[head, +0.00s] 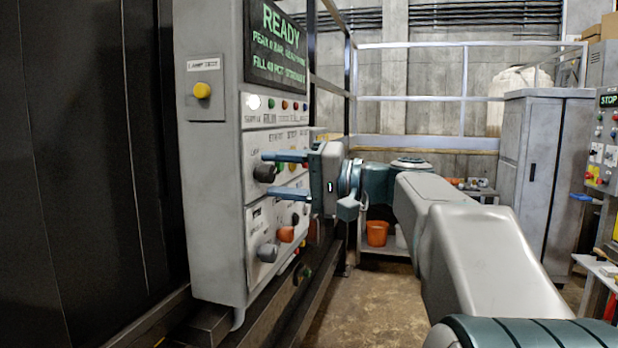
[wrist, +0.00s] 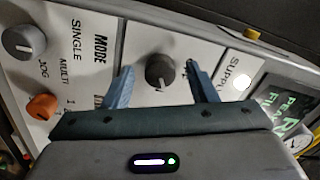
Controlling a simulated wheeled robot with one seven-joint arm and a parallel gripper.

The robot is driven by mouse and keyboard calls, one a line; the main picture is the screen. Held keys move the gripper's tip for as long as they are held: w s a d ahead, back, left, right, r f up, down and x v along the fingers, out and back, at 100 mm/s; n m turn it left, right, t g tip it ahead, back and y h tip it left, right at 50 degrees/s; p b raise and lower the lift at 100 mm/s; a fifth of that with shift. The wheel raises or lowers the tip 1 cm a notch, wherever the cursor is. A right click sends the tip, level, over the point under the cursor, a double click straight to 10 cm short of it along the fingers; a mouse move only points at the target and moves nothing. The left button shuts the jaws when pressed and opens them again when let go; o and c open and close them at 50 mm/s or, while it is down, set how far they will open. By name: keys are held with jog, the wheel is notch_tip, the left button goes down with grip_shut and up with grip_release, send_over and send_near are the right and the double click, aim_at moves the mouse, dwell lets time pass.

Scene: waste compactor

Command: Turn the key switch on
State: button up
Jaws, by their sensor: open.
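My gripper (head: 268,174) is open in front of the grey control panel (head: 217,250), one finger above and one below a dark round knob (head: 264,173). In the wrist view this dark knob (wrist: 160,71) stands between the two blue fingers, with a visible gap on each side. A ridge runs across its face. Its label is mostly hidden by my gripper, so I cannot read it or confirm that it is the key switch. No separate key shows.
A grey mode knob (wrist: 24,40) and an orange knob (wrist: 42,106) sit beside it on the panel. A lit white supply lamp (head: 253,102) and a READY screen (head: 280,45) are above. A yellow lamp-test button (head: 202,90) is on the side face.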

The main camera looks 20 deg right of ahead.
jog(key=v, duration=1.3)
jog(key=shift+b, duration=0.4)
jog(key=shift+s, duration=0.1)
